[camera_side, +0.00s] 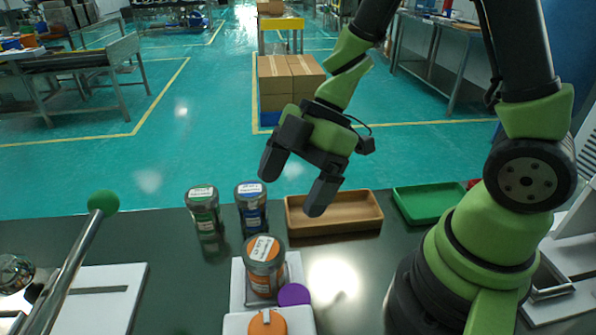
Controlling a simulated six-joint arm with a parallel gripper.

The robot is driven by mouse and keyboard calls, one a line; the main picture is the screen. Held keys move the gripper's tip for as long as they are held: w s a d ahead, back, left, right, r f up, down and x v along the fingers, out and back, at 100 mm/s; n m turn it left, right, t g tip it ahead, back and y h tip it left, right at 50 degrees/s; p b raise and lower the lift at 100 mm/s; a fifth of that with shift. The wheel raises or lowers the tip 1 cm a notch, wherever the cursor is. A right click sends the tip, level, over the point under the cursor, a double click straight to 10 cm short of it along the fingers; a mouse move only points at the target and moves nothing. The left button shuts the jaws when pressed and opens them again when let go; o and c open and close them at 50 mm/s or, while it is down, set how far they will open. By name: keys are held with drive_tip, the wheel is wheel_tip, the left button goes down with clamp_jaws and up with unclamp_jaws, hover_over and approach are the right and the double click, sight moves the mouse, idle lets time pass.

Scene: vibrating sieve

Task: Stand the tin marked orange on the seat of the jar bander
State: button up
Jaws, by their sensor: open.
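The tin marked orange (264,267) is a dark-lidded jar with an orange band and a white label on top. It stands upright at the front middle, over a white fixture (238,283) that looks like the jar bander. Its foot is partly hidden, so I cannot tell how exactly it sits on the seat. A purple disc (293,294) and an orange round part (267,323) are at the fixture's front. My gripper (294,183) is open and empty, above and behind the tin, apart from it, with its fingers pointing down.
A green-banded tin (203,207) and a blue-banded tin (251,210) stand behind the orange one. A tan tray (335,228) and a green tray (428,215) lie to the right. A lever with a green ball (103,202) rises at left. Dark table is bare between.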

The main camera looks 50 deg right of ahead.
drive_tip(key=w+d+r+m+t+h, duration=0.2)
drive_tip(key=d+r+m+t+h, duration=0.25)
drive_tip(key=r+m, duration=0.2)
drive_tip(key=w+d+r+m+t+h, duration=0.25)
drive_tip(key=d+r+m+t, duration=0.25)
drive_tip(key=r, duration=0.3)
drive_tip(key=s+a+m+g+y, duration=0.2)
drive_tip(key=s+m, duration=0.6)
drive_tip(key=s, duration=0.6)
drive_tip(key=shift+a+g+y, duration=0.3)
drive_tip(key=shift+a+g, duration=0.55)
drive_tip(key=shift+a, duration=0.4)
drive_tip(key=shift+r, duration=0.1)
